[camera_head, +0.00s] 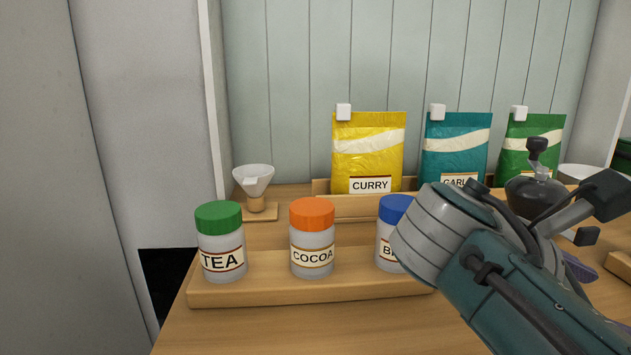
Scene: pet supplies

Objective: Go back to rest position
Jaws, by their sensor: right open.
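My right arm comes in from the lower right, over the right end of the wooden jar tray (310,290). My right gripper (597,216) is at the right side of the picture, with dark finger parts spread apart. It is open, and I see nothing held in it. A jar with a blue lid (393,208) stands on the tray, partly hidden behind my right wrist. My left gripper is not in view.
A green-lidded TEA jar (221,245) and an orange-lidded COCOA jar (312,240) stand on the tray. Behind are a yellow CURRY bag (368,150), a teal bag (455,150), a green bag (532,135), a white dripper (254,182) and a dark grinder (537,185).

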